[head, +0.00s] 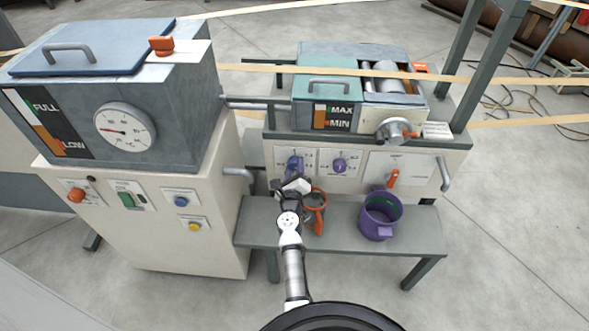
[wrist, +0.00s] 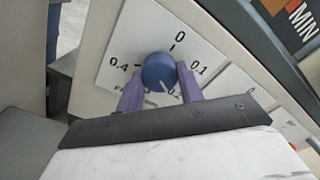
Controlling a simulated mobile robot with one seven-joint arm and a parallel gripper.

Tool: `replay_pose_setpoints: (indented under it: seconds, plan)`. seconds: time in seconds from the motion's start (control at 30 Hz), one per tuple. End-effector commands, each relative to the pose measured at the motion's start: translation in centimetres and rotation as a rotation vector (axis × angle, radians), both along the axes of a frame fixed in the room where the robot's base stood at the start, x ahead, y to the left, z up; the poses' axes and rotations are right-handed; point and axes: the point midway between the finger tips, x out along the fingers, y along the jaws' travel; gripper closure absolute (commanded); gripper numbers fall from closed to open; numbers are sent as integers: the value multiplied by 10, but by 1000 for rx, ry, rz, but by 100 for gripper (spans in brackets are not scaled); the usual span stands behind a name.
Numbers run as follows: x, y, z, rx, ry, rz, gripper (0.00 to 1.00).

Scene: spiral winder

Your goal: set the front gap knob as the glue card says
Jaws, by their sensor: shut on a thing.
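The blue front gap knob (wrist: 158,68) sits on a white dial plate (wrist: 125,50) in the wrist view. The plate reads 0 at the top, 0.1 to the right and 0.4 to the left. The lower figures are partly hidden by my gripper. A pale mark on the knob's lower edge points down and slightly right, near a half-hidden figure. My gripper (wrist: 160,92) is shut on the knob, with a purple finger on each side. In the head view my gripper (head: 294,181) is at the left dial. I cannot pick out the glue card for sure.
A second purple knob (head: 340,166) is right of the gripped one. An orange-handled lever (head: 393,177) is farther right. A bench (head: 342,237) below carries an orange-rimmed pot (head: 316,222) close to my gripper and a purple bucket (head: 375,226). The machine with a temperature gauge (head: 125,129) stands left.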

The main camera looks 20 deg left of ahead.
Motion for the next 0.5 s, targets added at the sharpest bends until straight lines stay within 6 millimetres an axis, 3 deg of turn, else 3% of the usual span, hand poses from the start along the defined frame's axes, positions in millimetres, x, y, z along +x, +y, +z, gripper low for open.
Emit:
replay_pose_setpoints:
  seconds: [0.47, 0.5]
  plan:
    - [1, 0, 2, 15, 1, 0, 86]
    - [1, 0, 2, 15, 1, 0, 61]
